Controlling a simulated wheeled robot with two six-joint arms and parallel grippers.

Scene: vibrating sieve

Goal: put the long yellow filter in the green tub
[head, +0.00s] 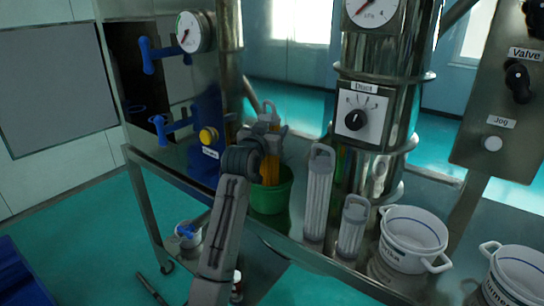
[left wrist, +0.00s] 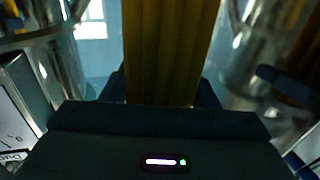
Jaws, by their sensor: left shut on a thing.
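The long yellow filter (head: 271,170) stands roughly upright, its lower end behind the rim of the green tub (head: 270,197). I cannot tell whether it touches the tub's bottom. My left gripper (head: 268,128) is shut on the filter near its top, above the tub. In the left wrist view the ribbed yellow filter (left wrist: 172,50) fills the space between the gripper's fingers (left wrist: 168,90). My arm and wrist hide part of the filter and the tub's left side. My right gripper is not in view.
A tall white filter (head: 318,195) and a shorter one (head: 352,226) stand right of the tub. White pots (head: 413,240) (head: 515,275) are farther right. The steel column with a dial (head: 360,118) rises behind. A yellow button (head: 208,136) is on the blue panel at left.

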